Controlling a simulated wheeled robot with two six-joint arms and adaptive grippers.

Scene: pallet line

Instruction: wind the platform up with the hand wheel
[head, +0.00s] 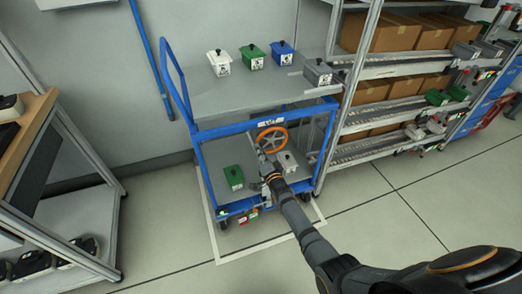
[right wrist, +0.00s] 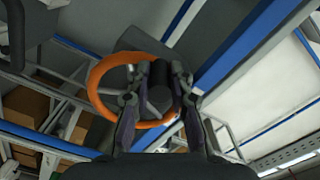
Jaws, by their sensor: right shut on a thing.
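The orange hand wheel (head: 271,139) sits at the front of a blue-framed cart, under its upper platform (head: 215,104). In the right wrist view the wheel's orange rim (right wrist: 98,92) rings a dark hub area, with a dark knob (right wrist: 159,97) at its right side. My right gripper (head: 266,166) reaches in from the lower right to the wheel. In the right wrist view its two fingers (right wrist: 158,85) are shut on the knob. The platform is level and carries white, green, blue and grey lidded boxes. My left gripper is not in view.
A green box (head: 234,177) and a white box (head: 287,162) stand on the cart's lower deck. A roller rack with cartons (head: 395,37) stands close on the right. A shelf with a wooden top (head: 30,140) stands left. Floor in front is free.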

